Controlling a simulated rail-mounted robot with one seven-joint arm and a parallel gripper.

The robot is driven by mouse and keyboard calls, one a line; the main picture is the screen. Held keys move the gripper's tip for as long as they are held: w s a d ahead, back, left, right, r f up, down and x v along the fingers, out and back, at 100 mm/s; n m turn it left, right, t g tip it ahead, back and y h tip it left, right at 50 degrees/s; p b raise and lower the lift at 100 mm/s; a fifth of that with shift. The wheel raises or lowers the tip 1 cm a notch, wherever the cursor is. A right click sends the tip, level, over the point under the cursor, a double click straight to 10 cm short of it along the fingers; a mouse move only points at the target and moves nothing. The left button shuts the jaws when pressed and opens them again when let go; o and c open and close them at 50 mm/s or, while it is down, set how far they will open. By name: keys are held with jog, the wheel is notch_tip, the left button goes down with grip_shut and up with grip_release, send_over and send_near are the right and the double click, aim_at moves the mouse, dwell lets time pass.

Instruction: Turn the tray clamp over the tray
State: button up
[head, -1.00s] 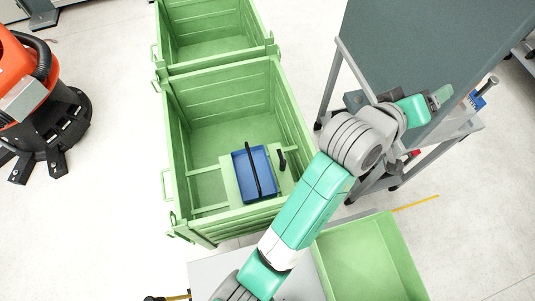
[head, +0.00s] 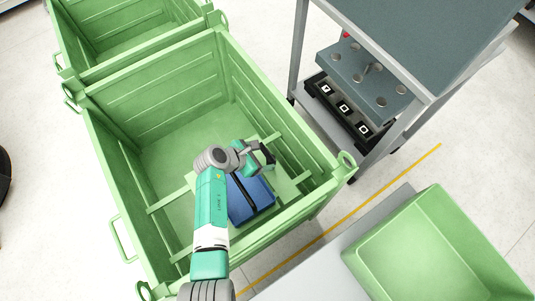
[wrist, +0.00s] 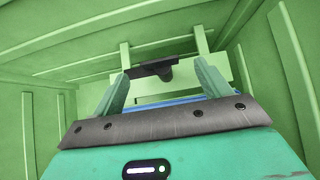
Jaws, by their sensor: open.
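The blue tray (head: 257,194) lies on a light green platform inside the near green crate, with a dark bar (head: 244,191) running lengthwise over it. The black tray clamp (head: 268,153) stands beside the tray at its far right end and seems turned away from it. My gripper (head: 260,152) is down inside the crate, close to the clamp. In the wrist view the open fingers (wrist: 162,72) stand on either side of the clamp's dark lever (wrist: 153,67); I cannot tell whether they touch it. A strip of the blue tray (wrist: 165,101) shows below; my gripper hides the rest.
The near crate's walls (head: 112,165) rise around my arm, with slatted sides close on the right. A second green crate (head: 125,30) stands behind. A grey cart (head: 385,75) and a green bin (head: 430,250) stand to the right.

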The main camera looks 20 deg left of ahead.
aim_at(271, 155)
jog(key=b+x, duration=0.3)
jog(key=x, duration=0.3)
jog(key=shift+w+f+b, duration=0.15)
jog(key=shift+b, duration=0.2)
jog(key=shift+a, duration=0.1)
jog(key=shift+c, duration=0.3)
